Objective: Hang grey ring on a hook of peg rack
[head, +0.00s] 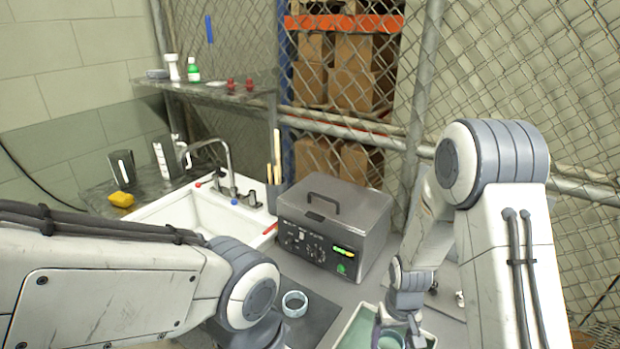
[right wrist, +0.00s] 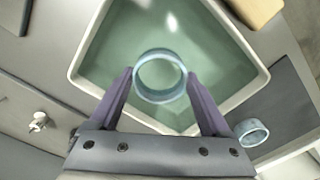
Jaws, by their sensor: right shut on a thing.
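My right gripper (right wrist: 160,82) is shut on a pale blue-grey ring (right wrist: 160,72), held between the two fingers over a green-bottomed basin (right wrist: 88,45). In the head view my right gripper (head: 398,320) points down at the basin (head: 352,318), and the ring (head: 390,341) shows partly at the bottom edge. A second similar ring (head: 294,303) lies on a dark mat and also shows in the right wrist view (right wrist: 251,132). I cannot clearly make out the peg rack. My left arm crosses the lower left, with its gripper out of view.
A grey metal machine (head: 335,222) with a top handle stands behind the mat. A white sink (head: 160,207) with a tap is at left. A small white fitting (head: 460,298) sits right of the basin. A wire fence (head: 370,130) closes off the back.

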